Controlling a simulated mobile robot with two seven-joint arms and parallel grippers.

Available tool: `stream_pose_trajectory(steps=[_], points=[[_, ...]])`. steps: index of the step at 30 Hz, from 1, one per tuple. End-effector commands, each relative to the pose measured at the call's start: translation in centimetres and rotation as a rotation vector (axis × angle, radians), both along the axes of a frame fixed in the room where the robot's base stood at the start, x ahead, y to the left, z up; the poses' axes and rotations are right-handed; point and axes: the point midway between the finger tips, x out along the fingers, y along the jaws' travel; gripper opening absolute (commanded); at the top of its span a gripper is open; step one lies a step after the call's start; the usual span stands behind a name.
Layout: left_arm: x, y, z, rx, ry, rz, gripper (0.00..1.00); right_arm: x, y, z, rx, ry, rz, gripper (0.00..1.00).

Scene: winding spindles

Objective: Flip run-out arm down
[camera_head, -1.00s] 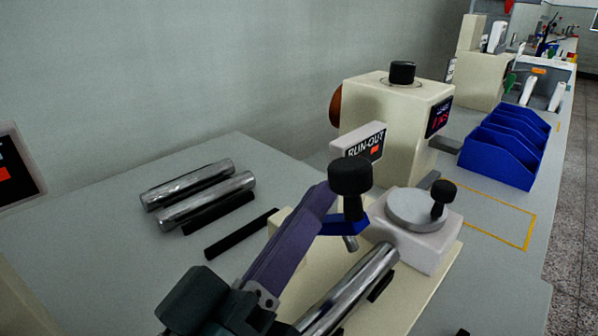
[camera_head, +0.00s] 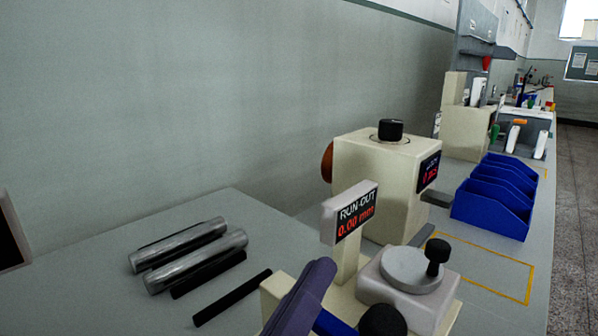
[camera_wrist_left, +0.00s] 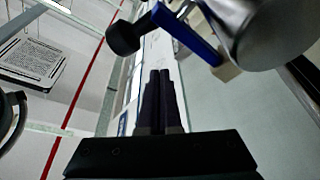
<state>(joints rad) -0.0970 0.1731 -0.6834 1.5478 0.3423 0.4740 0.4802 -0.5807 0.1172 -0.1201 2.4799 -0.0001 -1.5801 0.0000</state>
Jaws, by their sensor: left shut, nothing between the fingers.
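The run-out arm is a blue bar (camera_head: 332,324) with a black knob (camera_head: 383,321), low at the bottom edge of the head view. In the left wrist view the blue bar (camera_wrist_left: 187,36) and knob (camera_wrist_left: 122,38) sit close to a shiny metal cylinder (camera_wrist_left: 262,30); I cannot tell if they touch it. The run-out display (camera_head: 352,213) reads 0.00 mm. My left gripper (camera_head: 322,266) has purple fingers, is shut and empty, and is just left of the arm. My right gripper is not in view.
Two metal cylinders (camera_head: 190,252) lie at the left of the bench beside a black strip (camera_head: 232,297). A white block with a round disc (camera_head: 412,268) stands right of the display. A cream box (camera_head: 380,185) and blue bins (camera_head: 495,200) are behind.

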Motion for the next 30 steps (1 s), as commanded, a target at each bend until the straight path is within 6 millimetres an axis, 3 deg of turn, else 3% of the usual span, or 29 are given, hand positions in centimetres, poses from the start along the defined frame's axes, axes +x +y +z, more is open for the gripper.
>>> stream_pose_trajectory(steps=[8,24,30], points=[[0.0,0.0,1.4,-0.002,-0.001,0.000,0.00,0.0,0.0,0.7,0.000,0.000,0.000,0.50],[0.0,0.0,14.1,-0.004,-0.002,0.001,0.00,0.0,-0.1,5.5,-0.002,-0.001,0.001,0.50],[0.0,0.0,18.0,-0.002,-0.003,0.002,0.00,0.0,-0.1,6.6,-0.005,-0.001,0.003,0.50]])
